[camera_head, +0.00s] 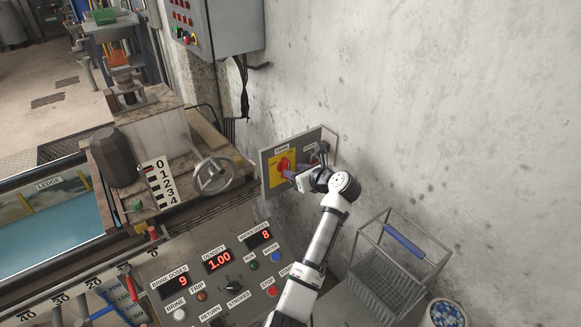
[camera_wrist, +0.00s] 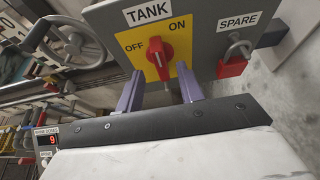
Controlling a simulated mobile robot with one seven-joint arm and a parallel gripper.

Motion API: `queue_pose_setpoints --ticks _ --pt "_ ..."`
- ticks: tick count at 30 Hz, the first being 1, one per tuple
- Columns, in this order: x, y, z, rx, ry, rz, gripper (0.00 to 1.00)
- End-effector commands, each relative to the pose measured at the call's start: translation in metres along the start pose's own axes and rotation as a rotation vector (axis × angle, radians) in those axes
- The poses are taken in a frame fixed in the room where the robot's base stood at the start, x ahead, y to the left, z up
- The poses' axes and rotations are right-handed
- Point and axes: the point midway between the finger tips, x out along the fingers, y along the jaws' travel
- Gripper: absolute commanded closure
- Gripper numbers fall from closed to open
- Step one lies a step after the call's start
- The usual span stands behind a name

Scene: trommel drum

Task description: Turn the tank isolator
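The tank isolator is a red rotary knob (camera_wrist: 158,56) on a yellow plate marked OFF and ON, under a TANK label. Its pointer mark stands near the top, between the two words. In the head view the red knob (camera_head: 284,163) sits on the grey wall panel (camera_head: 267,185). My gripper (camera_wrist: 163,90) is open and empty, with its two purple fingers apart just below the knob in the wrist view. In the head view my gripper (camera_head: 293,172) is close in front of the panel, and its fingertips are partly hard to make out.
A SPARE switch with a red padlock (camera_wrist: 234,67) is right of the knob. A handwheel (camera_head: 214,176) stands left of the panel. A control console (camera_head: 215,285) with displays is below. A wire basket (camera_head: 390,270) is at the lower right, against the concrete wall.

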Motion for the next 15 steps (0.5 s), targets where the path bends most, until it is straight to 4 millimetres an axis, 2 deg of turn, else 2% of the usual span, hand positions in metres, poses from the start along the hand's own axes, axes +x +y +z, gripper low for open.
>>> queue_pose_setpoints --ticks 3,6,15 --pt "0.019 0.001 0.002 0.0 -0.001 0.002 0.63" --pt "0.029 0.001 0.001 -0.001 -0.001 0.001 0.63" --pt "0.038 0.0 0.001 -0.003 -0.001 -0.001 0.63"
